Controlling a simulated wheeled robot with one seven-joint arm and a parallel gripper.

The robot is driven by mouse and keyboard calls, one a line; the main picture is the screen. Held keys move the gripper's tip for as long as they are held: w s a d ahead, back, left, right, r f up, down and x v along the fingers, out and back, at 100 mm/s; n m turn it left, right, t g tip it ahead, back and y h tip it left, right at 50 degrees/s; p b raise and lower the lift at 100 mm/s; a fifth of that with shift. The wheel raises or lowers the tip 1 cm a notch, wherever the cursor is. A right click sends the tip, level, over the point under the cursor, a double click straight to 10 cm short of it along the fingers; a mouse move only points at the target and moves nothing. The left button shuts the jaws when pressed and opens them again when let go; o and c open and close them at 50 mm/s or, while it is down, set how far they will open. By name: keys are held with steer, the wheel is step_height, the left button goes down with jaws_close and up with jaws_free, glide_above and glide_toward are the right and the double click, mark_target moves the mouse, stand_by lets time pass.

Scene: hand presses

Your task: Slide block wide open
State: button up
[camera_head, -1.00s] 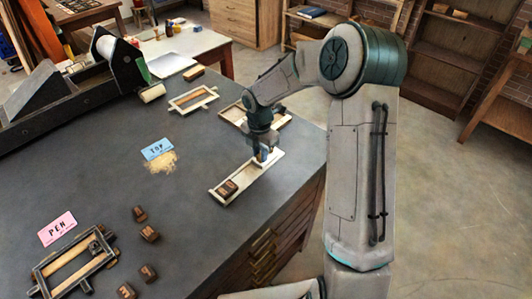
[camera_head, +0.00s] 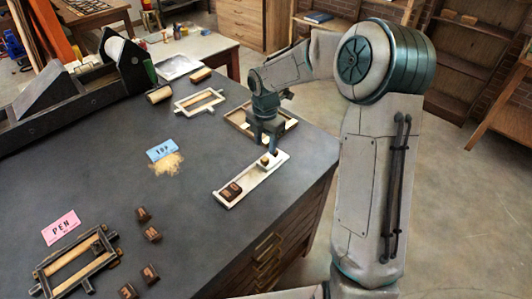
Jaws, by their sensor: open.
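A narrow pale wooden tray (camera_head: 247,182) lies at the right side of the grey bench. A dark brown block (camera_head: 231,191) with a marking on its face sits at the tray's near left end. A small pale block (camera_head: 269,160) with a knob-like top sits near its far right end. My gripper (camera_head: 268,149) points down just above this pale block, open and seemingly holding nothing. The fingers partly cover the view behind the block, and I cannot tell whether they touch it.
Behind the gripper lies a wooden frame (camera_head: 240,118), with another pale frame (camera_head: 200,102) left of it. A pink card (camera_head: 61,227), a dark frame (camera_head: 75,263) and several brown blocks (camera_head: 152,235) lie at front left.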

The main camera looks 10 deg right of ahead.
mark_target(266, 159)
step_height(266, 159, up, 8)
steer(key=shift+b, duration=0.3)
stand_by(0.3)
steer(key=s+d+r+m+t, duration=0.1)
steer(key=s+d+r+m, duration=0.1)
steer(key=s+m, duration=1.1)
steer(key=s+d+r+m+t, duration=0.2)
steer(key=s+d+m, duration=0.2)
steer(key=s+m, duration=0.8)
steer(key=shift+s+m+t, duration=0.3)
steer(key=shift+s+m, duration=0.1)
steer(key=shift+s, duration=0.5)
